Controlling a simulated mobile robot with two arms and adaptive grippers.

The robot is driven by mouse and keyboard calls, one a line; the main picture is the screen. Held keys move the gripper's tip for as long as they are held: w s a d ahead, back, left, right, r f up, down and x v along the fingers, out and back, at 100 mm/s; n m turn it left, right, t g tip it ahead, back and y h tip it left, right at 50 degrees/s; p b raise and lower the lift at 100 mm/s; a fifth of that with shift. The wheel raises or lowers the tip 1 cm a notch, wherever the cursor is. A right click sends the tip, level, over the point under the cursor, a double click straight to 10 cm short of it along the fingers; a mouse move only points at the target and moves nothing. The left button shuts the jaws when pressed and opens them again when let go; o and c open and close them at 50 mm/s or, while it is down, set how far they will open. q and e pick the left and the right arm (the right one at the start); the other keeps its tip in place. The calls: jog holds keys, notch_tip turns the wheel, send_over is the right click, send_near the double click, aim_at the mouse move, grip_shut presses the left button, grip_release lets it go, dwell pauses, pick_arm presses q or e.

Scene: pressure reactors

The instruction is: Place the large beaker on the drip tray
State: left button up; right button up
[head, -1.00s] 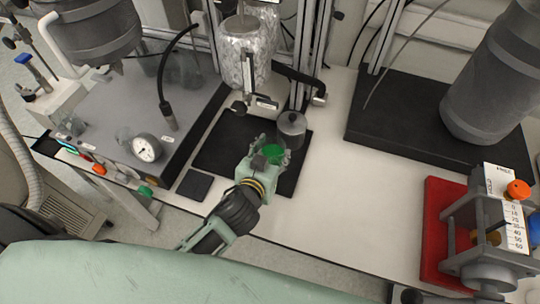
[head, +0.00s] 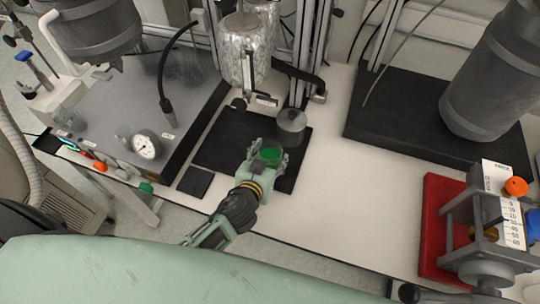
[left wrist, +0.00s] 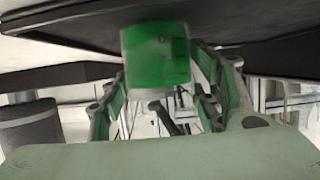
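The large beaker (head: 270,156) holds green liquid and looks upright over the right part of the black drip tray (head: 222,150). In the left wrist view the beaker (left wrist: 156,55) sits between the finger pads, close to the dark tray surface. I cannot tell whether its base touches the tray. My left gripper (head: 272,163) reaches in from the front, with its fingers closed around the beaker. The fingers also show in the left wrist view (left wrist: 160,85). My right gripper is not in view.
A grey metal cylinder (head: 291,128) stands just behind the beaker. A foil-wrapped vessel (head: 245,50) hangs behind the tray. A small dark pad (head: 195,182) lies in front left. A gauge box (head: 150,110) stands left. White bench (head: 350,190) is clear to the right.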

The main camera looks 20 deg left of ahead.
pick_arm(q)
jog(key=shift+o, duration=0.8)
jog(key=shift+r, duration=0.1)
jog(key=shift+s, duration=0.2)
jog(key=b+v, duration=0.2)
jog(key=v, duration=0.9)
jog(key=shift+s+r, duration=0.2)
jog(key=shift+s, duration=0.1)
jog(key=shift+f, duration=0.1)
